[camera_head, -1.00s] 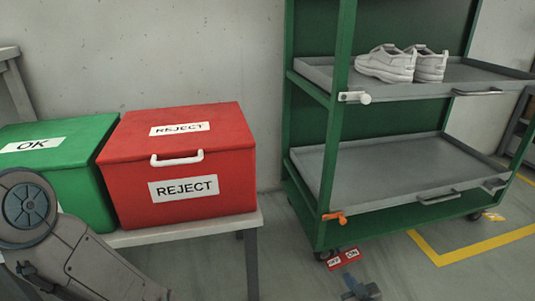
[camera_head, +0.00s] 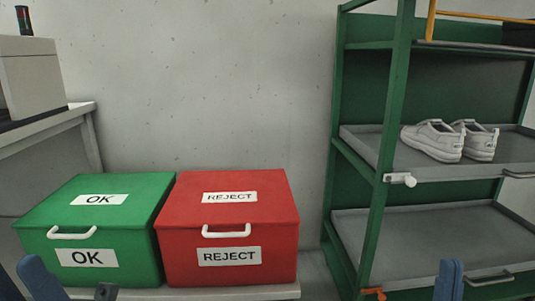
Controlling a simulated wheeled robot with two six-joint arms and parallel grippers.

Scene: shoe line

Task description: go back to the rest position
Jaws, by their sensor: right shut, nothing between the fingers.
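My right gripper (camera_head: 448,280) shows only in part at the bottom edge, right of centre, as a blue upright piece in front of the green rack. It is shut and empty, and touches nothing that I can see. Its lower part is cut off by the frame. Blue and dark parts of my own arm poke in at the lower left, in front of the green OK box (camera_head: 103,215). I do not see my left gripper's fingers.
The red REJECT box (camera_head: 275,238) stands beside the OK box on a pale bench (camera_head: 235,293), both lids closed. A green rack (camera_head: 388,110) at right holds a pair of white shoes (camera_head: 435,140) on its grey middle tray (camera_head: 515,150). The lower tray (camera_head: 420,235) looks empty.

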